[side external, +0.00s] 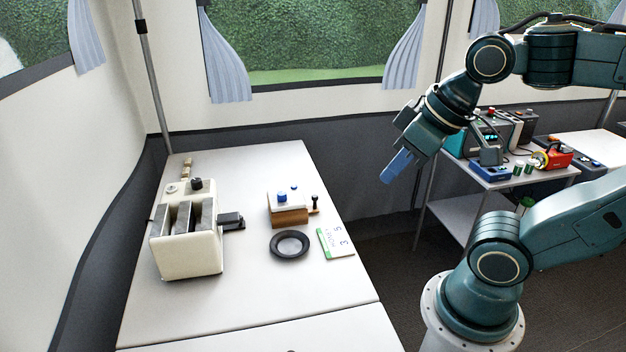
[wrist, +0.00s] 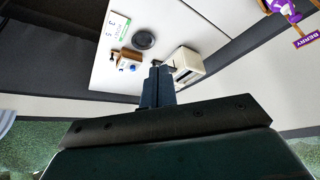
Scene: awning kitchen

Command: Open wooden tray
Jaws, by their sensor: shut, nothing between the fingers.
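A small wooden tray or box (side external: 290,218) with a white top and blue knobs stands near the middle of the white table. A dark knob on a short stem sticks out at its right side. It also shows small in the wrist view (wrist: 128,55). My gripper (side external: 397,168) has blue fingers that are shut with nothing between them. It hangs in the air to the right of the table, above and apart from the tray. In the wrist view my gripper (wrist: 158,72) points toward the table.
A cream toaster-like appliance (side external: 187,240) with a dark side lever stands left of the tray. A dark round dish (side external: 289,244) and a white-green card (side external: 335,243) lie in front of the tray. The table's front is clear. A side table (side external: 490,180) with devices stands behind my arm.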

